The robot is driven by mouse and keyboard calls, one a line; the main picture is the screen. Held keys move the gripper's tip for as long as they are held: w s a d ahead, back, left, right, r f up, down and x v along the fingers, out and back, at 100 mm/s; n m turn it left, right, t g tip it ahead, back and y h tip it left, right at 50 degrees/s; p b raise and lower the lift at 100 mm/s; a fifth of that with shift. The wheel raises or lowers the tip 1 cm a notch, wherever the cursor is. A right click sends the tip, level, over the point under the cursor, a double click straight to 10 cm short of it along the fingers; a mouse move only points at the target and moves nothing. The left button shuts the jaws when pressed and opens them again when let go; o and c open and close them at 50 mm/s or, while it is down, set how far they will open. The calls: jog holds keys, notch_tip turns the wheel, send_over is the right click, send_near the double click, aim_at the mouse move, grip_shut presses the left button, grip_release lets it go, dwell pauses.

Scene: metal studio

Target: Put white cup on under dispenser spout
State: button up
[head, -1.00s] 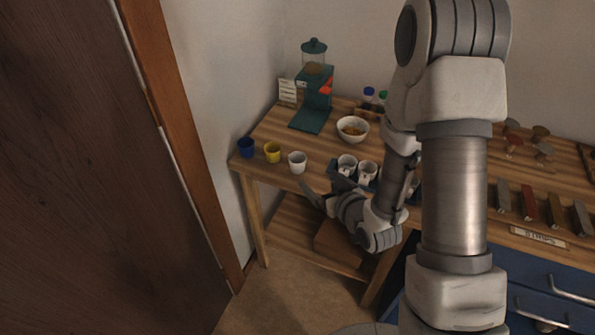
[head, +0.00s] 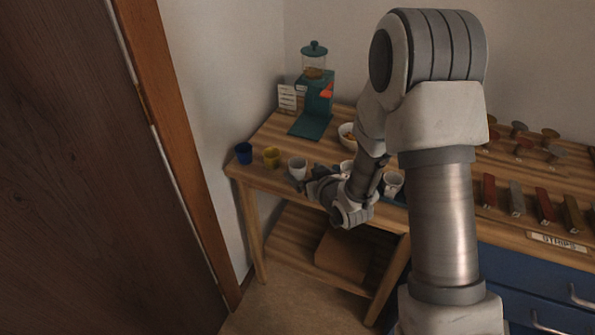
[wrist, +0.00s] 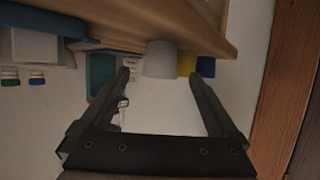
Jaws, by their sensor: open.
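The white cup (head: 297,168) stands upright near the table's front left edge, right of a yellow cup (head: 271,157) and a blue cup (head: 243,153). In the wrist view the white cup (wrist: 160,60) lies between and just beyond the fingertips of my gripper (wrist: 160,76), which is open and empty. In the head view my gripper (head: 306,184) is close in front and right of the cup; contact cannot be told. The teal dispenser (head: 318,92) with a clear hopper stands behind, at the back left. Its base (head: 309,126) looks bare; its spout is not clear.
More white cups (head: 393,184) stand to the right on a dark tray, partly behind my arm. A white bowl (head: 346,131) sits near the dispenser, partly hidden. A small sign (head: 287,98) stands beside the dispenser. Wood between the white cup and dispenser base looks clear.

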aim_at(298, 165)
jog(key=x, duration=0.5)
jog(key=shift+b, duration=0.3)
jog(key=shift+c, duration=0.3)
jog(key=c, duration=1.5)
jog(key=shift+o, duration=0.2)
jog(key=shift+r, duration=0.1)
